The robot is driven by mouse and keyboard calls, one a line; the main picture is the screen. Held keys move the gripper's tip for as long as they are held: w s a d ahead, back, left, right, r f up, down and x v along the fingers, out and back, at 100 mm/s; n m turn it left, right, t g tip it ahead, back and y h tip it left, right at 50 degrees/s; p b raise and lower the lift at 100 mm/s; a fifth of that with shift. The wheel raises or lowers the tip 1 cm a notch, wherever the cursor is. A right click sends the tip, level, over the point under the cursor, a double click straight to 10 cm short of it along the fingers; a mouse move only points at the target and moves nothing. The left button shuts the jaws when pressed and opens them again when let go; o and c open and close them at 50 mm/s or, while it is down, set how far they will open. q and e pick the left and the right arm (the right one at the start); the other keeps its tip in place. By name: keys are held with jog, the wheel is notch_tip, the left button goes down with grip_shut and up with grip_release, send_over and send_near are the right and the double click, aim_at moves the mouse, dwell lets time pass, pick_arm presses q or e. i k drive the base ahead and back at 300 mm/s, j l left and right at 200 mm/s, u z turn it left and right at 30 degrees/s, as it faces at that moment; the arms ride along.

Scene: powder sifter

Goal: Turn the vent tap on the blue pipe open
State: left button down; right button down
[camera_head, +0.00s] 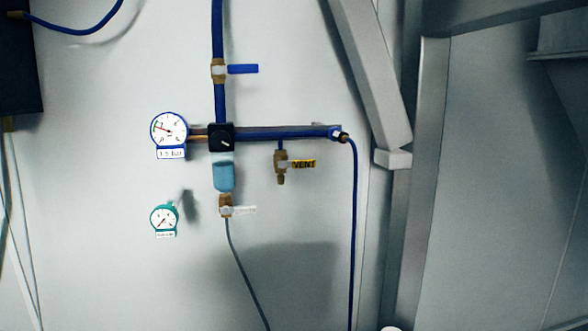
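The vent tap (281,163) is a small brass valve that hangs below the horizontal blue pipe (285,132). The tap's outlet points down. Neither of my grippers shows in the head view.
Above, another brass tap (218,71) has a blue handle pointing right. A blue-rimmed gauge (169,130), a black regulator (221,137) and a light-blue bowl (224,177) are left of the vent tap. A blue hose (354,230) hangs at right. Wall below is clear.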

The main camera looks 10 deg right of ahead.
aim_at(306, 163)
jog(key=i+l+u, duration=0.1)
jog(key=l, duration=0.65)
jog(key=i+l+u, duration=0.15)
jog(key=l, duration=0.6)
jog(key=i+l+u, duration=0.1)
jog(key=l, duration=0.65)
jog(key=i+l+u, duration=0.1)
jog(key=l, duration=0.65)
jog(key=i, duration=0.05)
